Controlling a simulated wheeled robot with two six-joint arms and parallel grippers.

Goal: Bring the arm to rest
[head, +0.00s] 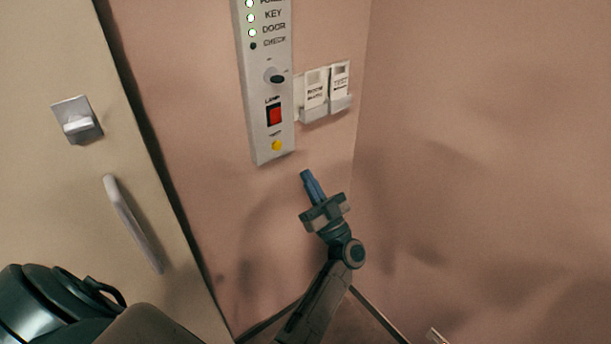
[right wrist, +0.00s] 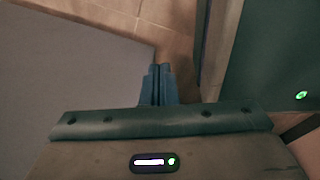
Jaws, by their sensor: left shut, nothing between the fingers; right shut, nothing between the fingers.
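My left gripper (head: 307,176) shows in the head view, in front of the pink wall. Its blue-grey fingers are shut with nothing between them and point up, below the lower end of the grey control panel (head: 262,140). The fingers appear apart from the panel. My right gripper (right wrist: 157,84) shows in the right wrist view, its fingers together and empty above a tiled floor. The right gripper is not seen in the head view.
The panel carries lit KEY and DOOR lights, a dark CHECK light, a dark knob (head: 277,79), a red LAMP switch (head: 275,115) and a yellow button (head: 277,145). Card holders (head: 313,115) hang beside it. A cream door (head: 60,190) with handle (head: 133,224) stands left. The right wall is bare.

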